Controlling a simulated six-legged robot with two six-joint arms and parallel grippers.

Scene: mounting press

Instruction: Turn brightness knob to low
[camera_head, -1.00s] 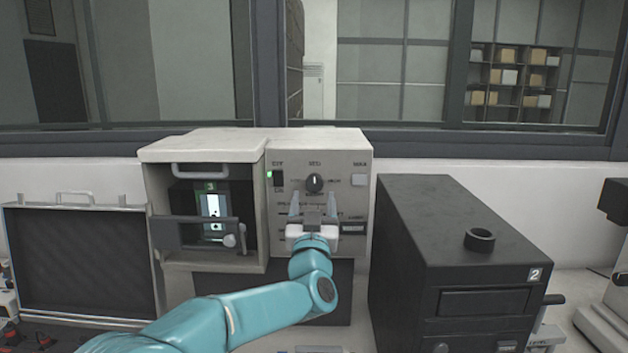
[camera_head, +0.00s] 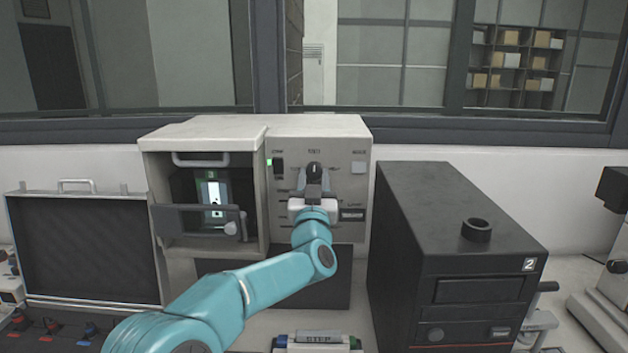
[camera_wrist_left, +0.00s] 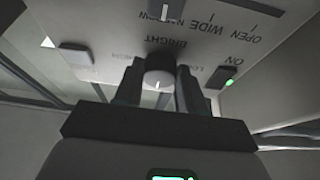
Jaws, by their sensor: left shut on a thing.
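The brightness knob (camera_head: 314,169) is a dark round knob on the upper front panel of the pale grey press (camera_head: 352,133). Its light pointer mark stands about upright in the head view. My left gripper (camera_head: 314,180) is at the panel, shut on the knob. In the left wrist view the panel appears upside down, with the word BRIGHT beside the knob (camera_wrist_left: 159,79). The left fingers (camera_wrist_left: 159,88) stand on both sides of it there. The fingers hide part of the knob and its lower labels. My right gripper is not in view.
An ON switch (camera_head: 278,166) with a green light is left of the knob, and a pale button (camera_head: 359,168) is to its right. A lit chamber (camera_head: 213,190) with a handle bar is at left. A black box (camera_head: 440,220) marked 2 stands close at right.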

